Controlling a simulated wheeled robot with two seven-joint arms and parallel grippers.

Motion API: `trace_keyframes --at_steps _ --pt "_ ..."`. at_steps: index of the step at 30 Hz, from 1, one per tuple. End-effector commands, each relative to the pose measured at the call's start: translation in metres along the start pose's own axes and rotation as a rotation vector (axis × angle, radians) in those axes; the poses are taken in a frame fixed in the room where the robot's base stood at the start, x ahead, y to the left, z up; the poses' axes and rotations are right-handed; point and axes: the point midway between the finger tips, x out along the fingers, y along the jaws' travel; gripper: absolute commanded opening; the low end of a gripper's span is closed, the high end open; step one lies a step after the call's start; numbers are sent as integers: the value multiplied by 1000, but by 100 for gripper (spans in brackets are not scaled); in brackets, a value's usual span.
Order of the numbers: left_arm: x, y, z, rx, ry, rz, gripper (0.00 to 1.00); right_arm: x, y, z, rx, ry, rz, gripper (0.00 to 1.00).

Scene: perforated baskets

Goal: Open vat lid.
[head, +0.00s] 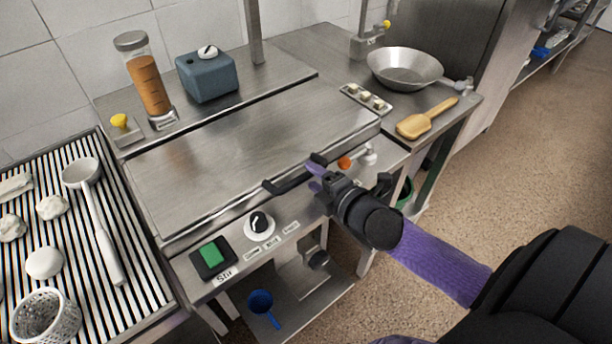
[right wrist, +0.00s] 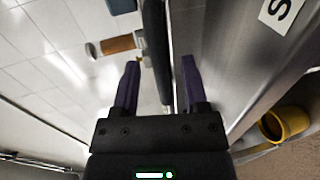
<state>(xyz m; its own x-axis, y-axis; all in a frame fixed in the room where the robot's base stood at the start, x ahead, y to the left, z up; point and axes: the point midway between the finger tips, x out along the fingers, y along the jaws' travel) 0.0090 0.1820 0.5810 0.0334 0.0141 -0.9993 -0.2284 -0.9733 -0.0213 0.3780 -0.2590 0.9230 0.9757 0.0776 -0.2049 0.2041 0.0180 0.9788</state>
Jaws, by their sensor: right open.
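The vat lid (head: 240,150) is a flat brushed-steel panel, lying closed on the vat's steel body. A black bar handle (head: 285,185) runs along its front edge. My right gripper (head: 315,176) is at the handle's right part, its purple fingers reaching toward it and hiding some of it. In the right wrist view, the gripper (right wrist: 160,75) is open and the dark handle (right wrist: 156,45) shows between its fingers. I cannot tell whether a finger touches it. My left gripper is not in view.
A bottle (head: 148,85) and a blue box (head: 207,78) stand behind the lid. A pan (head: 404,66) and a wooden scoop (head: 425,119) lie on the right counter. The front panel has a green switch (head: 211,254) and a knob (head: 260,224). A slatted rack (head: 105,215) stands left.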

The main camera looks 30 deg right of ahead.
Motion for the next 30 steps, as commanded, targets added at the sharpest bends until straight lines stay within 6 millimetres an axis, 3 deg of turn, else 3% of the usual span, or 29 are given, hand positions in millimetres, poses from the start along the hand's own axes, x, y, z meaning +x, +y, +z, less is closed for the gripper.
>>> trace_keyframes --at_steps 6,14,22,30 --pt "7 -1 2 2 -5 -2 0 22 -1 0 1 0 -1 56" --pt "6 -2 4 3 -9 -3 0 24 0 0 2 0 -2 56" --pt "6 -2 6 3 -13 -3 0 23 0 0 3 0 -2 0" --pt "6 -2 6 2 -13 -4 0 23 -1 0 3 0 -2 0"
